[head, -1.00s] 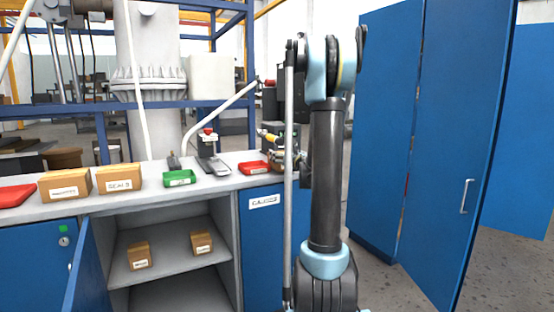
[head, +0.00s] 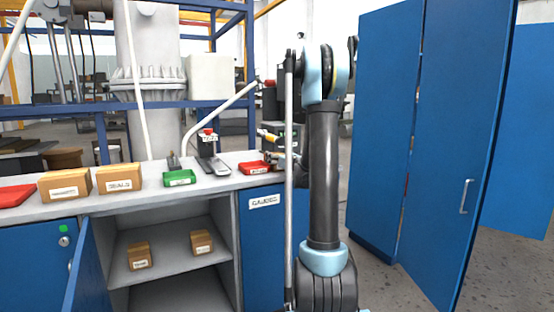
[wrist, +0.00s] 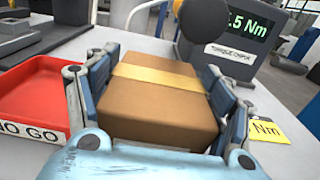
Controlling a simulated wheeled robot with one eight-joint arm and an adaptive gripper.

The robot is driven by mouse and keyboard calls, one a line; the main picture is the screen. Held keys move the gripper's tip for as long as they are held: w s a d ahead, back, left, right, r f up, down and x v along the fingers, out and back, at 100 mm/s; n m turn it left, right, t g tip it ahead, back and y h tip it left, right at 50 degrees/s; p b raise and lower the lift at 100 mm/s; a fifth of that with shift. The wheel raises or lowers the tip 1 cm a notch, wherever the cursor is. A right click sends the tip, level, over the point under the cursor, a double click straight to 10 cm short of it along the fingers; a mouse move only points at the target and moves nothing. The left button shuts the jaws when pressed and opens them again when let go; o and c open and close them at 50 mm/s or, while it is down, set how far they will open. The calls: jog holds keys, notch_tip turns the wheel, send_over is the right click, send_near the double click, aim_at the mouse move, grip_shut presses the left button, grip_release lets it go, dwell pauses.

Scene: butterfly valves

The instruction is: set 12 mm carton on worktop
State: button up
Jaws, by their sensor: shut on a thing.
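A brown carton (wrist: 158,98) with a tan tape strip fills the middle of the wrist view. My gripper (wrist: 158,85) is shut on it, with a blue-grey finger along each side. The carton is over the grey worktop (wrist: 50,155); I cannot tell whether it touches it. No size label shows on its visible faces. In the head view my gripper (head: 282,161) is small and partly hidden by my arm at the right end of the worktop (head: 142,200), and the held carton cannot be made out.
A red NO GO tray (wrist: 35,100) is close left of the held carton. A torque display (wrist: 238,38) stands behind it, and a yellow Nm tag (wrist: 268,128) lies right. A green tray (head: 180,179) and larger cartons (head: 118,178) are further left. Small cartons (head: 201,242) sit inside the open cabinet.

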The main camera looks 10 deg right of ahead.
jog(key=o, duration=2)
jog(key=shift+o, duration=0.2)
jog(key=v, duration=1.2)
jog(key=s+a+f+n+g+y, duration=0.1)
jog(key=s+a+f+n+g, duration=0.25)
jog(key=s+a+n, duration=0.45)
jog(key=s+a+f+n+g, duration=0.3)
jog(key=s+a+n+g, duration=0.2)
jog(key=s+n, duration=0.55)
jog(key=s+d+f+n+g+h, duration=0.2)
jog(key=s+d+f+n, duration=0.1)
jog(key=s, duration=0.5)
jog(key=s+d+f+n+g+h, duration=0.2)
jog(key=s+f+n, duration=0.3)
jog(key=s, duration=0.4)
jog(key=s+d+f+n+g+h, duration=0.2)
jog(key=s+d+f+n, duration=0.1)
jog(key=s+n, duration=0.3)
jog(key=shift+s+d+f+h, duration=0.3)
jog(key=shift+s+d+f, duration=0.15)
jog(key=shift+s, duration=0.8)
jog(key=shift+g, duration=0.25)
